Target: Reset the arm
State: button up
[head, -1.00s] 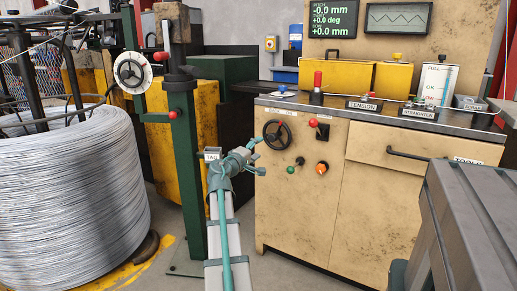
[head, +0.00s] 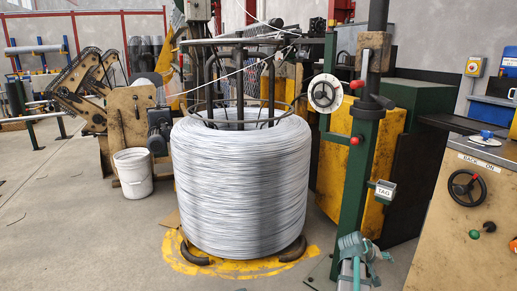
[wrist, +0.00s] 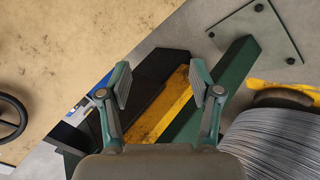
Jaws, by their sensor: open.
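My gripper (head: 374,262) shows at the bottom of the head view, in front of the foot of the green post, with part of my arm below it cut off by the frame. In the wrist view my gripper (wrist: 162,86) has its two teal fingers spread wide with nothing between them. The head view does not show clearly what lies between the fingers.
The beige cabinet (head: 440,235) with a black handwheel (head: 466,188) is at right. A white bucket (head: 133,175) and a machine (head: 90,85) stand at left. Floor at lower left is mostly clear.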

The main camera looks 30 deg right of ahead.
jog(key=a+f+n+y+p, duration=0.1)
jog(key=a+f+y+p, duration=0.3)
jog(key=a, duration=0.7)
jog(key=a+f+g+y+p, duration=0.1)
jog(key=a+f+p, duration=0.35)
jog(key=a, duration=0.75)
jog(key=a+f+n+y+p, duration=0.1)
jog(key=a+f+y+p, duration=0.3)
jog(key=a, duration=0.7)
jog(key=s+a+r+n+g+p, duration=0.2)
jog(key=s+a+r+p, duration=0.1)
jog(key=s+a+p, duration=0.6)
jog(key=s+a+r+n+g+p, duration=0.2)
jog(key=s+a+r+g+p, duration=0.1)
jog(key=s+a+p, duration=0.6)
jog(key=s+a, duration=0.3)
jog(key=a, duration=0.2)
jog(key=shift+s+a+y+p, duration=0.15)
jog(key=shift+s+y+p, duration=0.15)
jog(key=shift+p, duration=0.1)
